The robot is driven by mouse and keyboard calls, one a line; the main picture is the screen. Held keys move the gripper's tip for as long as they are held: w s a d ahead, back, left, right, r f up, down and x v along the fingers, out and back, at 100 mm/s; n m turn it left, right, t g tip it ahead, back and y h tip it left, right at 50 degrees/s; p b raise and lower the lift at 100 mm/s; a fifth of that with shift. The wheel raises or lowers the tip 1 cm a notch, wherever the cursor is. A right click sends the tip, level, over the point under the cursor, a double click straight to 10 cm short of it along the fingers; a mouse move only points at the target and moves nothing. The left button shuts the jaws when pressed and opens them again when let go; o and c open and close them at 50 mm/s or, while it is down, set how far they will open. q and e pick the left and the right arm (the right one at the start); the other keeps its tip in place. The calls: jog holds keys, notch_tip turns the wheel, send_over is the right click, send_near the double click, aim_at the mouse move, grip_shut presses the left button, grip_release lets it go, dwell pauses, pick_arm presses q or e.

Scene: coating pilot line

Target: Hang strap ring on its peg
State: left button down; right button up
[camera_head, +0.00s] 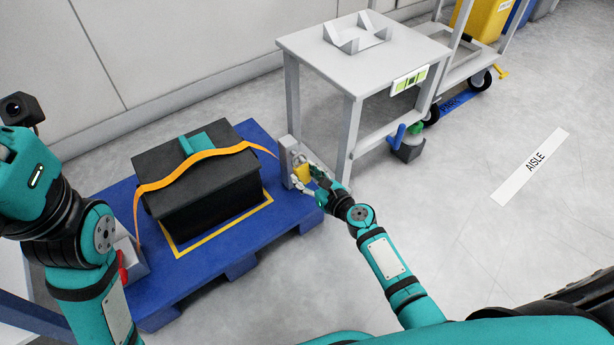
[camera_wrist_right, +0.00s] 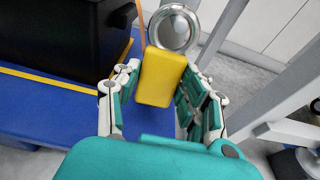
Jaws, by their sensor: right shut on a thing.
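My right gripper (camera_head: 314,180) is at the pallet's right edge, in front of an upright grey bracket (camera_head: 288,158). It is shut on a yellow block-like grip (camera_head: 302,172). In the right wrist view this yellow grip (camera_wrist_right: 160,78) sits between the fingers (camera_wrist_right: 158,92). A shiny metal ring (camera_wrist_right: 173,28) shows just beyond the grip's far end. An orange strap (camera_head: 195,160) crosses the black case and runs toward the bracket. I cannot make out the peg, or whether the ring touches it. My left arm shows at the left, but its fingers are out of view.
The black case (camera_head: 200,195) stands on a blue pallet (camera_head: 240,240). A grey table (camera_head: 400,50) stands close behind the right gripper, its legs near the bracket. A wheeled cart (camera_head: 455,75) is at the top right. The floor at the right is clear.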

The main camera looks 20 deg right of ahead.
dwell(0.4)
jog(key=o, duration=1.3)
